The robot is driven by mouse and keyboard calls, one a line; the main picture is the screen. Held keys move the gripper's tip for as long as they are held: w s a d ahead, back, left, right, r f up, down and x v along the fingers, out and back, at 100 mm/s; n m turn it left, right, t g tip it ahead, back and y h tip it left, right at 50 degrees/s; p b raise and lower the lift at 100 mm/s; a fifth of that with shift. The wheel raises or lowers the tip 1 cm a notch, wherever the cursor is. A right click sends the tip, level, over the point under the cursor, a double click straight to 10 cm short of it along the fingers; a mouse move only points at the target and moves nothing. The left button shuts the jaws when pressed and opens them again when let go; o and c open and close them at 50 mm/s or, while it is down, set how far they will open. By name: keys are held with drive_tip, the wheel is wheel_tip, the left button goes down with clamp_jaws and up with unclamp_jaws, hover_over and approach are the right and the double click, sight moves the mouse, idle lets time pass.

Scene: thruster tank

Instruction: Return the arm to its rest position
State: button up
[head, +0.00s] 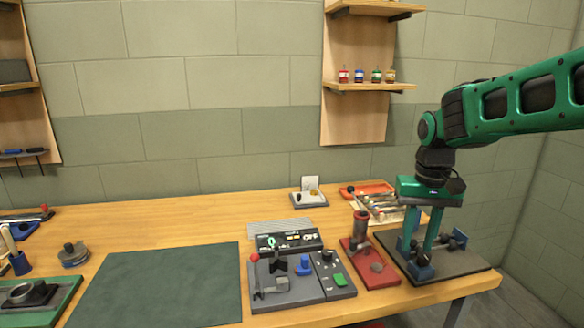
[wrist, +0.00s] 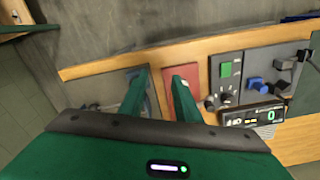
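My green arm reaches in from the right in the head view, bent downward at the wrist. My gripper (head: 418,250) points down over the dark plate (head: 467,262) at the bench's right end. Its two green fingers are apart, with nothing visible between them. In the wrist view my gripper (wrist: 160,95) also shows spread fingers. The dark plate (wrist: 97,92) is beside and partly behind the left finger there. Blue clamp-like parts (head: 459,240) stand on the plate, partly hidden by the fingers in the head view. I cannot tell whether the fingertips touch anything.
A red base with a metal post (head: 361,234) stands left of the plate. A grey control panel (head: 297,288), a small display unit (head: 289,241) and a tool tray (head: 372,192) are nearby. A dark mat (head: 160,285) lies clear. A wall shelf (head: 368,86) holds small bottles.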

drive_tip(key=s+d+f+m, duration=0.1)
drive_tip(key=s+d, duration=0.3)
drive_tip(key=s, duration=0.5)
drive_tip(key=s+d+f+m, duration=0.2)
drive_tip(key=s+d, duration=0.2)
drive_tip(key=s, duration=0.5)
drive_tip(key=s+d+f+m, duration=0.1)
drive_tip(key=s+d, duration=0.3)
drive_tip(key=s, duration=0.5)
drive_tip(key=shift+d+f+m, duration=0.2)
drive_tip(key=shift+f+m, duration=0.2)
drive_tip(key=shift+f, duration=0.2)
drive_tip(key=shift+w+f, duration=0.25)
drive_tip(key=shift+w, duration=0.4)
